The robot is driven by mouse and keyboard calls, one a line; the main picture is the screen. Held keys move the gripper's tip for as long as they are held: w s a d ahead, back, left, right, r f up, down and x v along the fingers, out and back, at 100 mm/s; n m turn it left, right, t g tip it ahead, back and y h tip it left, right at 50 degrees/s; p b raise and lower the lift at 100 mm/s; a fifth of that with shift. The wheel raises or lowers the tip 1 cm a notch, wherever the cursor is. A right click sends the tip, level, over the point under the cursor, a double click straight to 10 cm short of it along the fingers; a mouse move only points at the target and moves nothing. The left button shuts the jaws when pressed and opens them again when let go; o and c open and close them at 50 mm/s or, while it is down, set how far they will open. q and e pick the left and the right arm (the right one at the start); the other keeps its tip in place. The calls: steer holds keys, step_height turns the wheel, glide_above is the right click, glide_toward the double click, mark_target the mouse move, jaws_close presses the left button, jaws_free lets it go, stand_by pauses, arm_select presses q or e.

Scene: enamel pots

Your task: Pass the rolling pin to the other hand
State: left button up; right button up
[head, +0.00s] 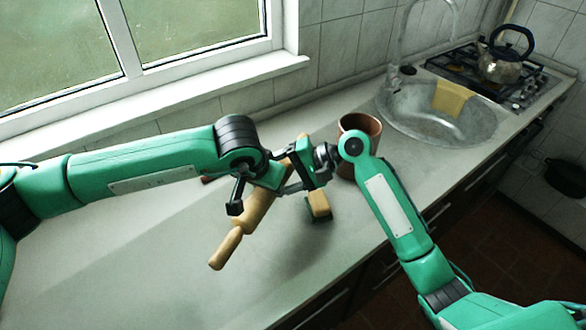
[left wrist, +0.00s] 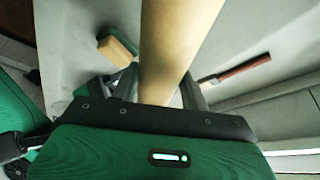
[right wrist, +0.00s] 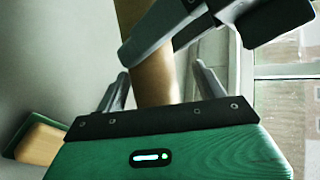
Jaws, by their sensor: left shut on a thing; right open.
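The wooden rolling pin (head: 255,212) is held tilted above the counter, one handle pointing down toward the front left. My left gripper (head: 272,186) is shut on its body; in the left wrist view the pin (left wrist: 172,50) runs between the fingers (left wrist: 160,88). My right gripper (head: 298,178) is close beside the left one, near the pin's upper part. In the right wrist view its open fingers (right wrist: 160,88) stand on either side of the pin (right wrist: 155,78), with a gap at each side. The left gripper's fingers cross just beyond. The pin's upper end is partly hidden by the grippers.
A brown pot (head: 372,124) stands close behind the right gripper. A brown-handled thing (left wrist: 235,68) lies toward the wall. The sink (head: 410,125) and stove are farther right.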

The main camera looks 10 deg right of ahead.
steer(key=shift+w+a+f, duration=0.1)
steer(key=shift+a+f, duration=0.05)
steer(key=shift+a, duration=0.25)
steer(key=shift+c, duration=0.2)
steer(key=c, duration=1.1)
arm_select(q)
steer(key=o, duration=0.9)
arm_select(e)
steer(key=shift+c, duration=1.1)
arm_select(q)
steer(key=o, duration=0.5)
steer(key=shift+c, duration=0.2)
